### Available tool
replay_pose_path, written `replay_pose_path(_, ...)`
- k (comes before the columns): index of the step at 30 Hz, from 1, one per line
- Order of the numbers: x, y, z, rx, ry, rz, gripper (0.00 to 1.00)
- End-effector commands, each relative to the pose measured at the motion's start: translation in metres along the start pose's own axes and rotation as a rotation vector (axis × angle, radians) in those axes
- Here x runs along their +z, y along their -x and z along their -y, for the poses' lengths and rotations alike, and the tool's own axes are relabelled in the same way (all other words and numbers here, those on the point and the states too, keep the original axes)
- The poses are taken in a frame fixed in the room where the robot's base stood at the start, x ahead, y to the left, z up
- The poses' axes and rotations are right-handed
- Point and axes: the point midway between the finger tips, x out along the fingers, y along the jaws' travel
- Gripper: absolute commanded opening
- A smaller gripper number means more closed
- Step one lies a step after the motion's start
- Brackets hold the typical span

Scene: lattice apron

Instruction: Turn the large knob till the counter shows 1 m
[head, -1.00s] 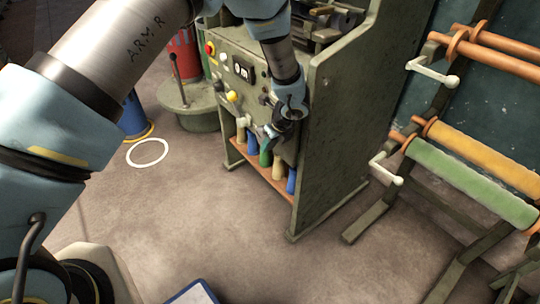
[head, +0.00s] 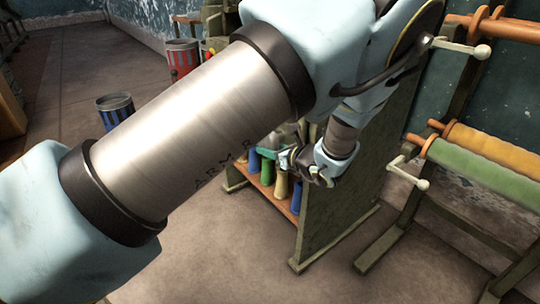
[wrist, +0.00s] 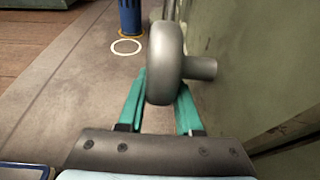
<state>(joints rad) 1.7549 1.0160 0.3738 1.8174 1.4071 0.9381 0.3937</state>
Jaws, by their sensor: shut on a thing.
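The large knob (wrist: 165,62) is a smooth grey disc, seen nearly edge-on in the wrist view. Its short shaft runs right to the green machine panel (wrist: 250,60). My gripper (wrist: 162,95) has one teal finger on each side of the disc and is shut on it. In the head view my gripper (head: 283,156) is at the front of the green machine (head: 345,190), above its lower shelf. The knob cannot be made out clearly there. My arm covers most of the panel, and the counter cannot be seen.
Coloured cylinders (head: 281,187) stand on the machine's orange lower shelf. A rack of green and yellow rolls (head: 480,180) with white crank handles (head: 408,172) stands close on the right. A blue striped bin (head: 115,108) stands at the left. Floor in front is clear.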

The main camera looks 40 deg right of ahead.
Motion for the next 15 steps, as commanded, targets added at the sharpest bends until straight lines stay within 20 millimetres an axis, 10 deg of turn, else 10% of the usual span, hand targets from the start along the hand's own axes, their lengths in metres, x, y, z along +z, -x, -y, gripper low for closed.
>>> replay_pose_path(15,-0.0007,-0.0023,0.0001,0.000,-0.001,0.069,0.00)
